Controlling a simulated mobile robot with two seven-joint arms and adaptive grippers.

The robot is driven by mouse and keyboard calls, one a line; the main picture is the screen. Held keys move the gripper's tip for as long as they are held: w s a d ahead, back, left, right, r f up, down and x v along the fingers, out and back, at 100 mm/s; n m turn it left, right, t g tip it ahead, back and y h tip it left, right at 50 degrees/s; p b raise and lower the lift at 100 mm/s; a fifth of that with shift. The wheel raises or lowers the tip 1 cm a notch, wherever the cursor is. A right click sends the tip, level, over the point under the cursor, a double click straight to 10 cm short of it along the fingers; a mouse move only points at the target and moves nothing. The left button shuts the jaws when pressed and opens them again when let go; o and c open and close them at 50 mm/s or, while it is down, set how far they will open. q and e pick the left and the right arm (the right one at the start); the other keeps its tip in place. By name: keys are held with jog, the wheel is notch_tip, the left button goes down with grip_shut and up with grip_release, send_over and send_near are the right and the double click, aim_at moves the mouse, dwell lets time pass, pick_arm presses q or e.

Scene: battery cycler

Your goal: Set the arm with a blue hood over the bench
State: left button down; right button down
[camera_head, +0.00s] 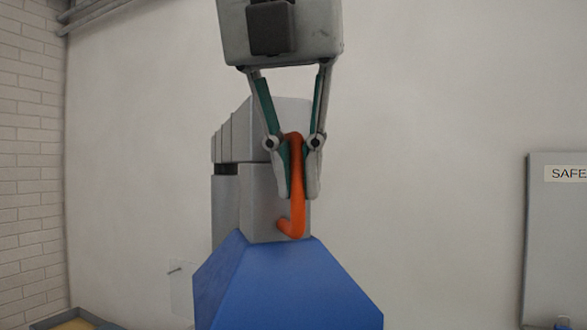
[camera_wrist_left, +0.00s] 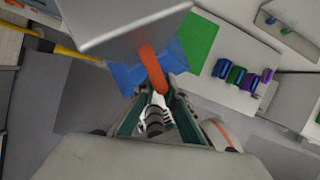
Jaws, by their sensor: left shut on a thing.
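The blue hood (camera_head: 285,285) hangs at the lower end of a grey arm (camera_head: 258,205), in the middle of the head view. An orange handle (camera_head: 297,215) curves out from the front of the grey arm, just above the hood. My left gripper (camera_head: 298,190) comes down from above and is shut on the orange handle. In the left wrist view, the orange handle (camera_wrist_left: 152,68) runs between my fingers, and part of the blue hood (camera_wrist_left: 130,76) shows behind it. The grey arm hides part of the hood there. My right gripper is not in view.
In the left wrist view, a bench (camera_wrist_left: 228,50) with a green mat (camera_wrist_left: 200,38) and several coloured cylinders (camera_wrist_left: 242,76) lies to the right of the hood. In the head view, a grey panel (camera_head: 555,235) marked "SAFE" stands at right. A brick wall (camera_head: 32,150) is at left.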

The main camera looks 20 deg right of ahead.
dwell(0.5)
pick_arm(q)
jog(key=c, duration=2.1)
grip_release()
jog(key=shift+v, duration=1.45)
jog(key=shift+s+a+r, duration=0.15)
jog(key=shift+s, duration=0.05)
jog(key=s+a, duration=0.6)
jog(key=s, duration=0.3)
jog(key=shift+s+a, duration=0.25)
